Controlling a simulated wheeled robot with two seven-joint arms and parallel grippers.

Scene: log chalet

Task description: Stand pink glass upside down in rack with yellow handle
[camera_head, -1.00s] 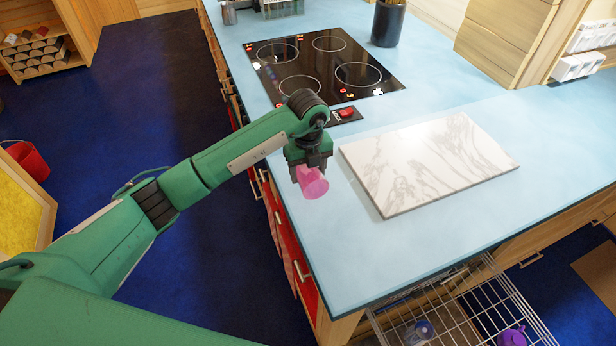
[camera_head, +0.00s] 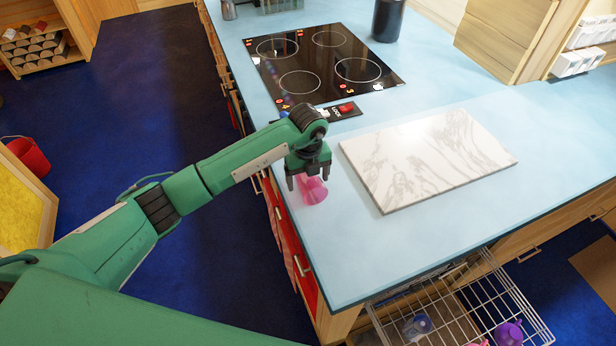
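The pink glass (camera_head: 314,192) is at the left edge of the blue counter, beside the white marble board. It is tilted or lying over, its wide end toward the lower right; I cannot tell just how it rests. My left gripper (camera_head: 308,181) is directly above and around its narrow end, with its two dark fingers spread apart. The glass looks loose below and between the fingers. A pulled-out wire rack (camera_head: 487,297) shows below the counter's front edge. I see no yellow handle on it. My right gripper is not in view.
The marble board (camera_head: 427,160) lies right of the glass. A black cooktop (camera_head: 325,62) is behind it, with a dark pot (camera_head: 388,20) beyond. The rack holds a blue item (camera_head: 417,326) and a purple item (camera_head: 508,333). The counter's front right is clear.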

